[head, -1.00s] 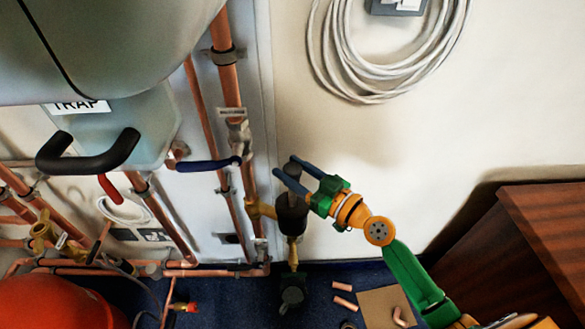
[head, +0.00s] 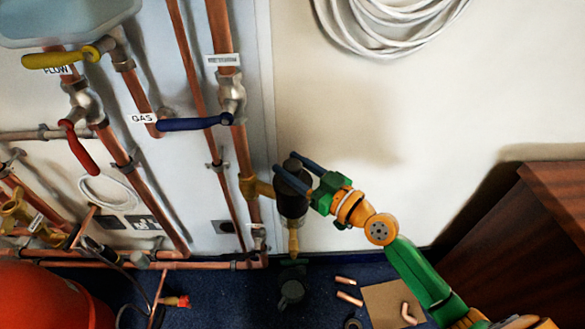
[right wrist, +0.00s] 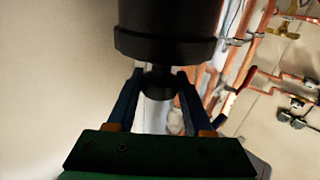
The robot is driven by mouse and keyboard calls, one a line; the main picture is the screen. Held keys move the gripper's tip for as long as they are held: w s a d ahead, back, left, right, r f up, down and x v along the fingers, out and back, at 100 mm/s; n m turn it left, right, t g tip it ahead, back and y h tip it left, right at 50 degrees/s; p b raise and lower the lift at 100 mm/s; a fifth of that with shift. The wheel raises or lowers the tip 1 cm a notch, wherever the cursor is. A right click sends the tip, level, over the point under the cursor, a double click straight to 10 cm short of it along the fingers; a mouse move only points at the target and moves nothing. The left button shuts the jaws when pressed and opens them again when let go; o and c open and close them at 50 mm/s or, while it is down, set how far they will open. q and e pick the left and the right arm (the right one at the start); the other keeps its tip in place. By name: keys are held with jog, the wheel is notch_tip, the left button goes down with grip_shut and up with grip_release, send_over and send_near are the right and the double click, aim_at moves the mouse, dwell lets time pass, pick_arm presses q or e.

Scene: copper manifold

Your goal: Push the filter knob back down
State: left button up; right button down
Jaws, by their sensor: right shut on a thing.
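The black filter (head: 292,200) stands upright on the copper pipework by the white wall, with a yellow brass fitting below it. Its knob (head: 292,164) is at the top, partly hidden by my fingers. My right gripper (head: 286,163) reaches in from the right with its two blue fingers on either side of the knob, shut on it. In the right wrist view the dark knob (right wrist: 158,84) sits between the fingertips, against the wide black filter body (right wrist: 168,30). My left gripper is not in view.
A blue-handled valve (head: 194,123) is left of the filter, with yellow (head: 62,58) and red (head: 82,147) handles farther left. A wooden cabinet (head: 510,235) stands at right. Pipe pieces and cardboard (head: 388,303) lie on the floor.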

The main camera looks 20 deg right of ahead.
jog(key=shift+f, duration=0.25)
jog(key=c, duration=0.6)
grip_release()
jog(key=o, duration=0.3)
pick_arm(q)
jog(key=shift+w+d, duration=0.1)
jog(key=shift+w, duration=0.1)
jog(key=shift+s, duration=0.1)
